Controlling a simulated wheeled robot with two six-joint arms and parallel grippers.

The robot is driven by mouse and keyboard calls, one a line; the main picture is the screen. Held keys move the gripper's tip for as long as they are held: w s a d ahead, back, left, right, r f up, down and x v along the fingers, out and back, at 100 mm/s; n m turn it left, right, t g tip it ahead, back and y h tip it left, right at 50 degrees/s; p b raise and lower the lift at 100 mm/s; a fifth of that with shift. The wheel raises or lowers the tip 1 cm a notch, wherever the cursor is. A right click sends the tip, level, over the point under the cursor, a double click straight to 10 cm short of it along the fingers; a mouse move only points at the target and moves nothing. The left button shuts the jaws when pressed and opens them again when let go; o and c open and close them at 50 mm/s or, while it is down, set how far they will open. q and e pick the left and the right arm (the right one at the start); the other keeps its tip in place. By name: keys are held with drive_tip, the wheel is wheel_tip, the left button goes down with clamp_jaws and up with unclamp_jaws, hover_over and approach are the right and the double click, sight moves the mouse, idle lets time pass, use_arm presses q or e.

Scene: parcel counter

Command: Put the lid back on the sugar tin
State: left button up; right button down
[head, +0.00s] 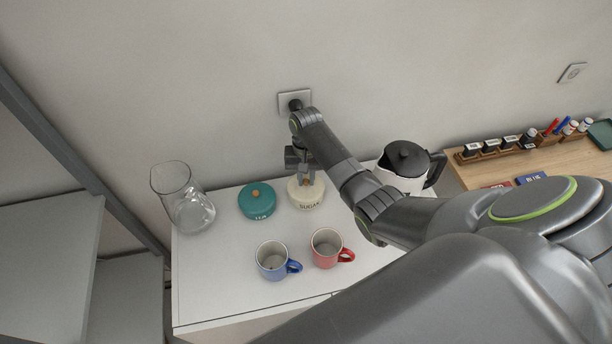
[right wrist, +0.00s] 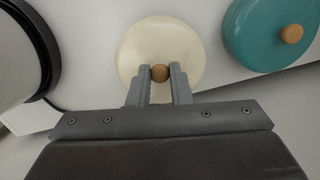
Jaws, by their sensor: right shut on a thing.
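The cream sugar tin (head: 309,205), marked SUGAR, stands upright on the white counter. Its cream lid (right wrist: 160,38) has a round wooden knob (right wrist: 160,73). My right gripper (head: 306,180) points down over the tin and is shut on the knob, with one finger on each side in the right wrist view. The lid is at the top of the tin, and the fingers partly hide it in the head view. I cannot tell whether it sits fully down on the rim. My left gripper is not in view.
A teal tea tin (head: 257,204) with its lid on stands just left. A glass jug (head: 188,207) is farther left, and a kettle (head: 402,172) stands right. A blue mug (head: 272,262) and a red mug (head: 326,247) are in front. The counter's front left is clear.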

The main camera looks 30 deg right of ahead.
drive_tip(key=shift+f, duration=0.4)
drive_tip(key=shift+f, duration=0.15)
idle(0.8)
drive_tip(key=c, duration=1.2)
unclamp_jaws()
drive_tip(key=shift+s, duration=0.1)
drive_tip(key=shift+c, duration=0.2)
drive_tip(key=shift+d+r, duration=0.1)
drive_tip(key=shift+r, duration=0.3)
wheel_tip(320, 180, up, 17)
drive_tip(key=w+p, duration=0.2)
drive_tip(key=p, duration=0.2)
drive_tip(key=shift+d+p, duration=0.3)
drive_tip(key=shift+p, duration=0.1)
